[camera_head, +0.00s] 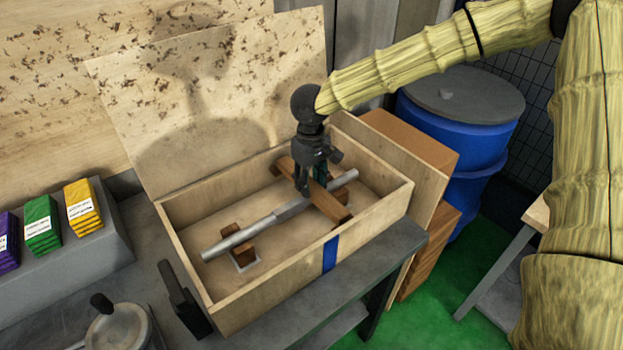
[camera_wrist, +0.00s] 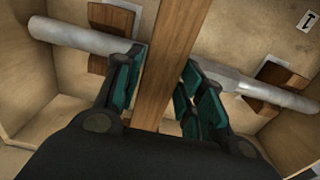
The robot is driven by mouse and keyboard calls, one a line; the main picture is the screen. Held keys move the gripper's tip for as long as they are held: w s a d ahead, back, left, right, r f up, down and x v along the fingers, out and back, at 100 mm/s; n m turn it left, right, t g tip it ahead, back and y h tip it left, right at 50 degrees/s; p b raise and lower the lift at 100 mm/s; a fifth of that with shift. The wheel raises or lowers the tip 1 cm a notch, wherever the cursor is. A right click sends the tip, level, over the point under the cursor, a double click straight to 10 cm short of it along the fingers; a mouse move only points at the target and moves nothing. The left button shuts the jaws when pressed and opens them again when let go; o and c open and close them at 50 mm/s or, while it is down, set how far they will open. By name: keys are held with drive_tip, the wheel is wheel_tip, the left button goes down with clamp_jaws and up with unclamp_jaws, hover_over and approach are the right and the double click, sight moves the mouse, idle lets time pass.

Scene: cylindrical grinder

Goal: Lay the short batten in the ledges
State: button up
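The short batten (camera_head: 327,201), a brown wooden bar, lies slantwise over the grey metal shaft (camera_head: 233,241) inside an open wooden crate (camera_head: 251,303). Its near end is close to the crate's front wall, its far end towards the back wall. My gripper (camera_head: 309,187) points down at the batten's middle. In the wrist view the fingers (camera_wrist: 163,70) stand on either side of the batten (camera_wrist: 166,50) and appear shut on it. I cannot make out the ledges clearly, nor tell whether the batten's ends touch the walls.
The crate's lid (camera_head: 215,95) stands open behind. A blue drum (camera_head: 462,135) and brown boxes (camera_head: 410,137) are at right. Coloured packs (camera_head: 42,224) sit at left.

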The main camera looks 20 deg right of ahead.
sight(311, 185)
drive_tip(key=shift+o, duration=1)
drive_tip(key=shift+r, duration=0.1)
wheel_tip(311, 185, up, 12)
drive_tip(key=b, duration=0.1)
drive_tip(key=shift+r, duration=0.15)
idle(0.8)
